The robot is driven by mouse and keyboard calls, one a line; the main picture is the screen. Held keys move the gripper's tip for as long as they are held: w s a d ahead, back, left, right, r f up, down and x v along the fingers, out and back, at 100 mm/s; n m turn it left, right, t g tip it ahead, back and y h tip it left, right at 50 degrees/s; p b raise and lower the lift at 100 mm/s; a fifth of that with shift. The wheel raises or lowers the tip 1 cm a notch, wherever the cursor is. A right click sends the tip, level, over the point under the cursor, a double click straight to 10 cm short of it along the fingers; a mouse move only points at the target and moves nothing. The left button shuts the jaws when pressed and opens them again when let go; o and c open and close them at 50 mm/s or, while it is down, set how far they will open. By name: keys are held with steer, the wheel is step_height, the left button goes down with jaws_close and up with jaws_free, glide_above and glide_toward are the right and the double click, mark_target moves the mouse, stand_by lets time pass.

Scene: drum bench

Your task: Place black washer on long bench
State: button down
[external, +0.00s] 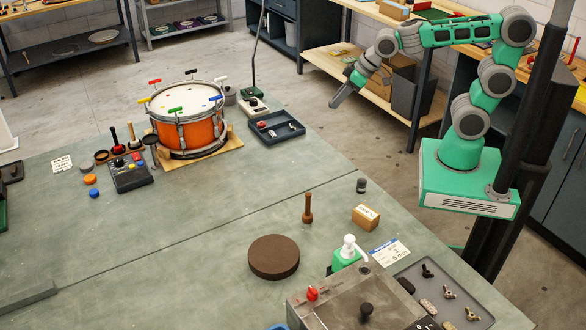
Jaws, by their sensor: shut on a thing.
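My gripper (338,97) is in the upper middle of the external view, at the end of my green and grey arm. It points down and to the left, in the air beyond the right edge of a large grey-green bench (200,230). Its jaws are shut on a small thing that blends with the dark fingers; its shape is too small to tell. I cannot pick out a black washer for certain. A wooden-topped bench (450,33) stands behind my arm. I cannot tell which bench is the long one.
An orange drum (200,132) and a dark tray (276,128) stand at the grey-green bench's far end. The bench's middle is clear.

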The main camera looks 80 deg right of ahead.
steer(key=shift+w+d, duration=0.1)
steer(key=shift+d, duration=0.15)
steer(key=s+f, duration=0.4)
steer(key=f, duration=0.2)
steer(key=w+a+r+n+y, duration=0.1)
steer(key=w+a+r+n, duration=0.2)
steer(key=a, duration=0.4)
steer(key=w+a+r+n+y, duration=0.1)
steer(key=w+a+n+y, duration=0.1)
steer(key=w+a, duration=0.35)
steer(key=n+g+y+b, duration=0.1)
steer(key=n+g+y, duration=0.2)
steer(key=n+g, duration=0.95)
glide_above(306, 281)
step_height(306, 281, down, 9)
steer(key=n+t, duration=0.4)
step_height(306, 281, down, 9)
steer(key=shift+s+f, duration=0.1)
steer(key=shift+f, duration=0.5)
